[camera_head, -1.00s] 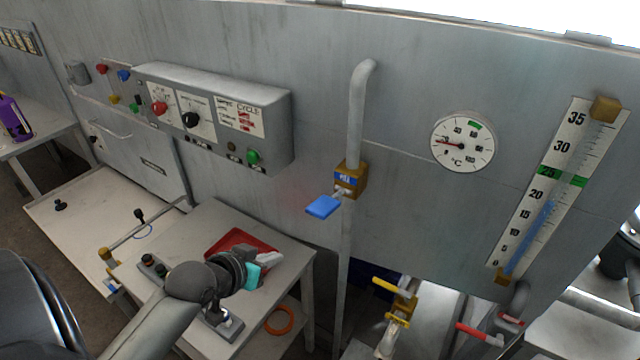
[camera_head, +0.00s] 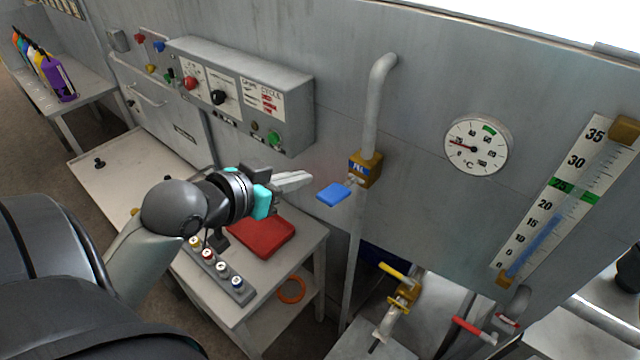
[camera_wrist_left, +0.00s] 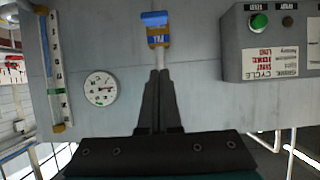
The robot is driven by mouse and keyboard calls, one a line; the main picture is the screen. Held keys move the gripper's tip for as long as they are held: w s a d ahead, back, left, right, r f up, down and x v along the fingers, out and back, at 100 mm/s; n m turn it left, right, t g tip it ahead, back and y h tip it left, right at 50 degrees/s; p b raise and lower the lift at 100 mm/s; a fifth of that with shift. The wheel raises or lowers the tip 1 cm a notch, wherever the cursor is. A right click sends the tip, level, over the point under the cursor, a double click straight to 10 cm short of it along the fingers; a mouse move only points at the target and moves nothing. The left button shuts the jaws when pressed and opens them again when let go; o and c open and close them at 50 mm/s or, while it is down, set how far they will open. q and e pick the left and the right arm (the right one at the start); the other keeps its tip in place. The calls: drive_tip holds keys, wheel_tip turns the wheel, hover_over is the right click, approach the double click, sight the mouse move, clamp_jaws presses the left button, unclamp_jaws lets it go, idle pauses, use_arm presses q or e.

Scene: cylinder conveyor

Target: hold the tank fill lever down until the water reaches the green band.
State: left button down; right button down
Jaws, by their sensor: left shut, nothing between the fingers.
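The blue fill lever (camera_head: 333,194) sticks out from a brass valve (camera_head: 366,169) on a grey vertical pipe. In the left wrist view, turned upside down, the blue lever (camera_wrist_left: 154,18) shows beyond the fingertips. My left gripper (camera_head: 308,178) is shut and empty, just left of the lever and slightly above it; a small gap shows between them. Its closed fingers also show in the left wrist view (camera_wrist_left: 160,76). The level gauge (camera_head: 568,190) on the right has a blue water column with its top near 20, below the green band (camera_head: 574,191) at 25. My right gripper is not in view.
A control box (camera_head: 245,95) with knobs and buttons is on the panel behind my left arm. A dial thermometer (camera_head: 476,146) is right of the pipe. A cart below bears a red tray (camera_head: 262,238). A yellow-handled valve (camera_head: 396,271) sits low.

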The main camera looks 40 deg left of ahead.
use_arm(q)
drive_tip(key=b, duration=0.6)
hover_over(326, 196)
drive_tip(key=w, duration=0.1)
drive_tip(key=f, duration=0.4)
drive_tip(key=shift+w+f, duration=0.2)
drive_tip(key=shift+f, duration=0.05)
drive_tip(key=f, duration=0.1)
drive_tip(key=s+f, duration=0.1)
drive_tip(key=shift+f, duration=0.95)
drive_tip(key=shift+s, duration=0.1)
